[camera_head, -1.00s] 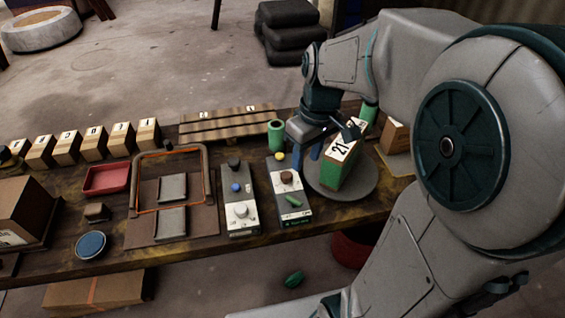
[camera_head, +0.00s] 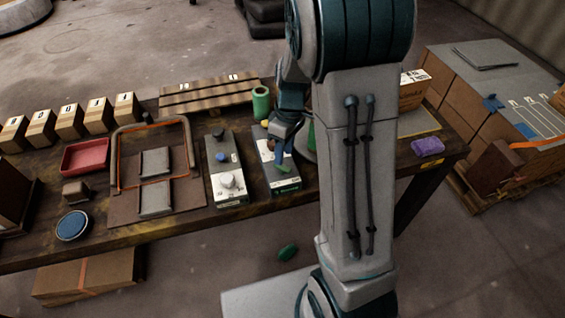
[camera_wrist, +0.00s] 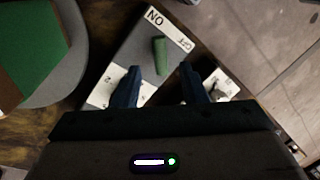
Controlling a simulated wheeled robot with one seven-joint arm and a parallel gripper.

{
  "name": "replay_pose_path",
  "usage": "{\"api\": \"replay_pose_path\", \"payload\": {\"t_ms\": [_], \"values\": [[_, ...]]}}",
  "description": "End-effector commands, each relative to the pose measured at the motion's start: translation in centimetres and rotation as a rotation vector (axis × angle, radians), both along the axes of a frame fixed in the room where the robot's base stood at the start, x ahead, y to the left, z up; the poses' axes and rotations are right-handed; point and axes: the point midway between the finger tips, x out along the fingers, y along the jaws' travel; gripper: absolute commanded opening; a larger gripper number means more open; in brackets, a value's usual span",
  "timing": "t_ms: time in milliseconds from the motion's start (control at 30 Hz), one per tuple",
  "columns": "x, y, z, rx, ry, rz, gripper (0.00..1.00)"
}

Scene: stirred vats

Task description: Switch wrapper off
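The wrapper's control box (camera_head: 272,172) is a narrow grey panel with white label strips on the table. In the wrist view its panel (camera_wrist: 137,52) carries a strip reading ON and OFF, upside down. A green elongated knob (camera_wrist: 161,57) sits beside that strip; I cannot tell which word it is set to. My gripper (camera_wrist: 160,80) is open, pointing down over the panel. Its two blue fingers are apart, with the knob a little beyond and between them in the picture.
A second control box (camera_head: 226,170) with a white knob stands close on the left. A green cylinder (camera_head: 261,102) stands behind.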

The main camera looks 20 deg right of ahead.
Motion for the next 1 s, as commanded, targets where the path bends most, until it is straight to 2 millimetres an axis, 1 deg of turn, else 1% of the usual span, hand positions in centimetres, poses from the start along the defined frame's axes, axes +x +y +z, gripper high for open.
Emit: {"api": "replay_pose_path", "payload": {"t_ms": [33,100,200,300,433,667,700,767,800,1000], "values": [[-0.2,0.2,-1.1,-0.001,0.005,0.001,0.38],[-0.4,0.3,-2.2,-0.001,0.005,0.001,0.38],[-0.5,0.5,-3.4,0.0,0.003,0.0,0.38],[-0.6,0.6,-4.2,0.0,0.001,0.0,0.38],[-0.6,0.6,-4.6,0.0,-0.001,0.0,0.38],[-0.6,0.7,-4.6,0.0,-0.001,0.0,0.38],[-0.6,0.7,-4.6,-0.001,-0.001,0.0,0.27],[-0.6,0.7,-4.6,-0.001,-0.001,0.0,0.1],[-0.6,0.7,-4.6,-0.001,-0.001,0.0,0.0],[-0.6,0.7,-4.6,0.0,-0.001,-0.003,0.0]]}}
